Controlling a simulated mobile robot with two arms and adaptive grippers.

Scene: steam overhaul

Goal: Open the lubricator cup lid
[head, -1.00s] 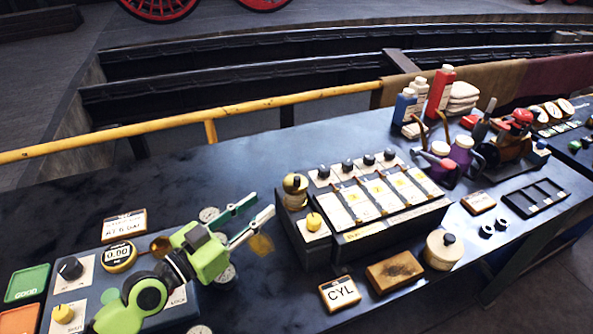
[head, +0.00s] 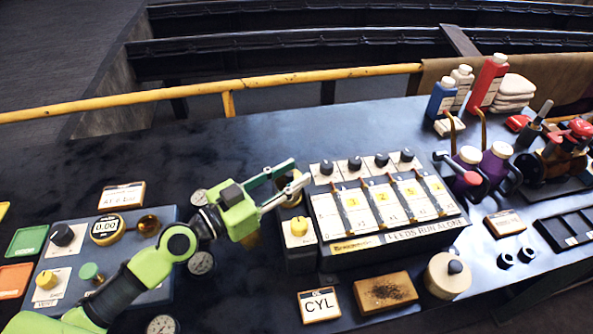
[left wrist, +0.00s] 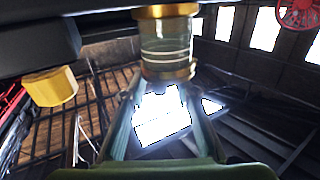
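The lubricator (head: 392,205) is a dark box with a row of labelled white panels and black knobs on top. At its left end stands a small brass cup (head: 291,186), partly hidden by my fingers. The cup's lid is not clearly visible. My right gripper is not in view.
A yellow knob (head: 298,227) sits just in front of the cup. A gauge panel (head: 150,290) lies under my left arm. A CYL sign (head: 319,305), a brown block (head: 386,292) and a cream pot (head: 446,279) stand in front. A yellow rail (head: 330,78) runs behind.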

